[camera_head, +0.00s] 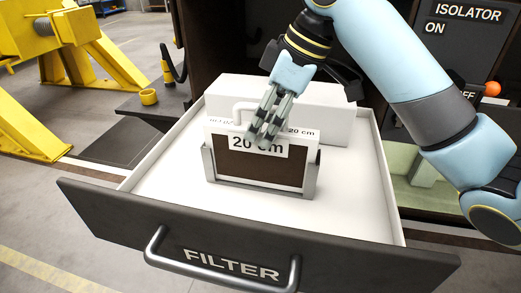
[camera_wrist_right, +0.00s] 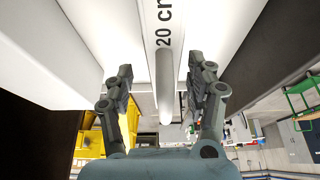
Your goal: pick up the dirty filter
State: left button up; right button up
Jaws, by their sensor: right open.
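The dirty filter (camera_head: 258,168) has a brown face and a white top edge marked "20 cm". It stands upright in a grey holder (camera_head: 313,180) in the open drawer. A pale handle (camera_head: 237,110) rises from its top; part of it is hidden by my fingers. My right gripper (camera_head: 263,134) points down over the top of the filter. In the right wrist view, the handle (camera_wrist_right: 164,95) lies between the two spread fingers of the gripper (camera_wrist_right: 160,75), with a gap on each side. My left gripper is not in view.
The drawer has a dark front (camera_head: 130,218) with a metal handle (camera_head: 220,272) and the word FILTER. A white box (camera_head: 335,115) stands behind the filter. The drawer floor is clear to either side. The isolator panel (camera_head: 465,45) is at right, yellow stands (camera_head: 85,50) at left.

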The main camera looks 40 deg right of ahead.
jog(key=shift+x, duration=1.5)
jog(key=shift+s+a+r, duration=0.1)
jog(key=shift+s+a, duration=0.05)
grip_shut()
